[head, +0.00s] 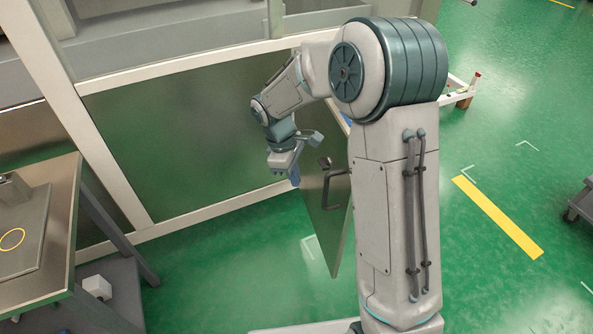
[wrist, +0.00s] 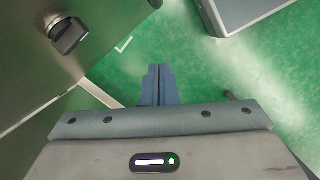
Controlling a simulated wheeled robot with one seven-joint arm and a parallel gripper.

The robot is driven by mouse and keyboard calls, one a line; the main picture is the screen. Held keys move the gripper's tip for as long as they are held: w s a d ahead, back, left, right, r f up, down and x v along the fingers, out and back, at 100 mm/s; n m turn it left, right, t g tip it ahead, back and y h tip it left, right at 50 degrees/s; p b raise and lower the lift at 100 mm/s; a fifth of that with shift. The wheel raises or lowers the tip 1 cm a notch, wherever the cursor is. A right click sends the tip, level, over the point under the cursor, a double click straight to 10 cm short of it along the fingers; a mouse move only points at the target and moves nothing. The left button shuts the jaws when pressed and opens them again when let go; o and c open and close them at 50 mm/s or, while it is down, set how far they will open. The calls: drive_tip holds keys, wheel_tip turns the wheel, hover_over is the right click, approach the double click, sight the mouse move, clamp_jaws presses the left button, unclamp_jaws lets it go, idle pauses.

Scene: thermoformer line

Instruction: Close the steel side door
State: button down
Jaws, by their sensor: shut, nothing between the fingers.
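The steel side door (head: 322,222) stands ajar, swung out from the machine frame, and my arm hides part of it. A dark bar handle (head: 336,184) and a dark latch piece (head: 325,163) are on it. My gripper (head: 295,181) points down just left of the handle in the head view, its blue fingers together and empty. In the wrist view my gripper (wrist: 158,72) is shut over green floor. A steel panel with a dark knob-like fitting (wrist: 68,36) fills the upper left there; I cannot tell whether the fingers touch the door.
A workbench (head: 64,220) with a plate on top stands at the left. The machine's pale frame (head: 190,66) and steel panels lie behind my gripper. A grey trolley (head: 581,207) is at the right edge. Open green floor with a yellow stripe (head: 497,217) lies to the right.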

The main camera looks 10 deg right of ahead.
drive_tip(key=s+d+f, duration=0.2)
drive_tip(key=d+f, duration=0.3)
drive_tip(key=f, duration=0.1)
drive_tip(key=shift+s+b, duration=0.2)
drive_tip(key=shift+b, duration=0.1)
